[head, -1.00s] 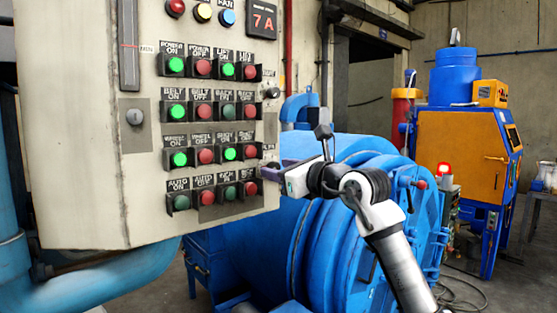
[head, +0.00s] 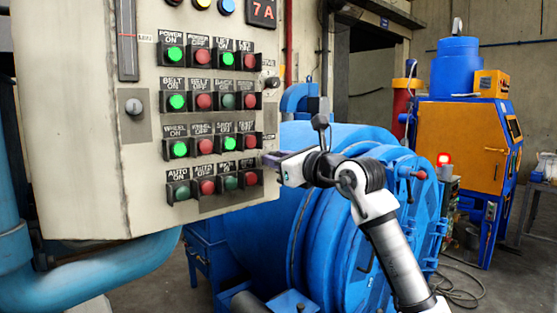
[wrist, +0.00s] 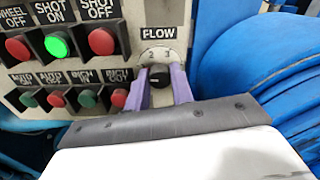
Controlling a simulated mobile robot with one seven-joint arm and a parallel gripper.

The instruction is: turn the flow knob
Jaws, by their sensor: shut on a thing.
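The flow knob (wrist: 159,78) is a small black round knob with a pale pointer mark, under a FLOW label (wrist: 159,33) and a dial with 2 and 3 printed on it. My gripper (wrist: 161,72) has its two purple fingers on the left and right sides of the knob and is shut on it. In the head view my gripper (head: 271,158) reaches the lower right edge of the control panel (head: 75,130). The knob is hidden there behind the fingers.
Rows of lit green and red push buttons (head: 203,101) sit left of the knob, close to my gripper. A blue drum machine (head: 270,200) stands behind and below my arm. An orange and blue machine (head: 455,140) stands further back right.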

